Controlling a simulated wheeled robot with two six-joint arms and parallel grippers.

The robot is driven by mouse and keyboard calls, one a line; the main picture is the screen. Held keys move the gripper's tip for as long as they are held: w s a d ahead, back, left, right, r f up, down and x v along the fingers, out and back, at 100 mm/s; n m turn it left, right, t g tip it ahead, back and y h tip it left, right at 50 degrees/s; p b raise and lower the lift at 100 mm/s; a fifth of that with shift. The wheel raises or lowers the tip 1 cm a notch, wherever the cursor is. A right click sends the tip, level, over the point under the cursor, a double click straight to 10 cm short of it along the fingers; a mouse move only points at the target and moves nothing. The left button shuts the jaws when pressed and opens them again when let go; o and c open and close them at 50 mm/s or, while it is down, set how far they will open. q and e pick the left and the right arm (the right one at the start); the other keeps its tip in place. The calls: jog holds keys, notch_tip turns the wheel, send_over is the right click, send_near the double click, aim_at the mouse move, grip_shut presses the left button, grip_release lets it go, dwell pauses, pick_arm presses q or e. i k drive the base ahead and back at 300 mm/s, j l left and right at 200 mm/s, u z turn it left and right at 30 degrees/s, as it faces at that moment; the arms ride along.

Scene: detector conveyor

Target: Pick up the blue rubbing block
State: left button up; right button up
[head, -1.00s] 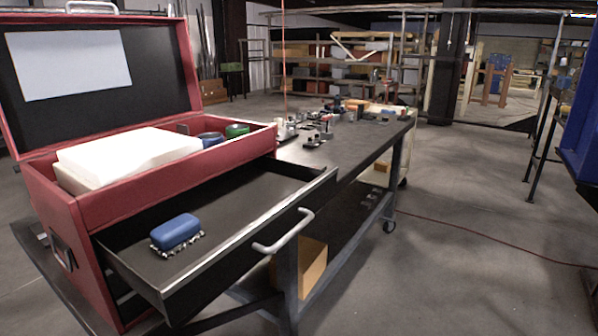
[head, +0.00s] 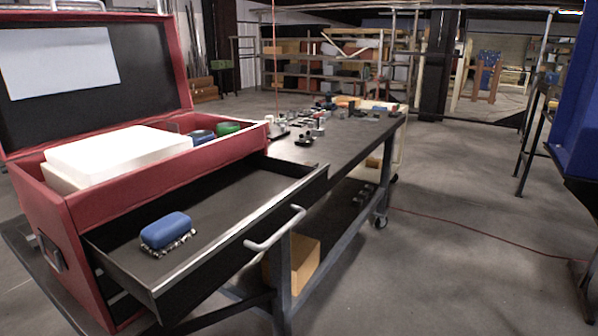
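The blue rubbing block (head: 167,229) lies in the open drawer (head: 232,203) of the red toolbox (head: 130,198), near the drawer's front left part. It has a rounded blue top and a dark and light speckled underside. Nothing covers it from above. Neither of my grippers shows in the head view.
The toolbox lid (head: 95,72) stands open, with white blocks (head: 115,152) in the top tray. The drawer handle (head: 276,230) juts out at the front. Small parts (head: 306,138) lie on the dark workbench (head: 345,142). Open floor (head: 440,240) is at the right.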

aim_at(159, 238)
jog(key=k+j+z, duration=0.35)
jog(key=k+j, duration=0.3)
jog(key=k+l+z, duration=0.2)
jog(key=k, duration=0.15)
jog(key=k+l+z, duration=0.15)
jog(key=k+l, duration=0.15)
jog(key=k+l+z, duration=0.15)
jog(key=l, duration=0.2)
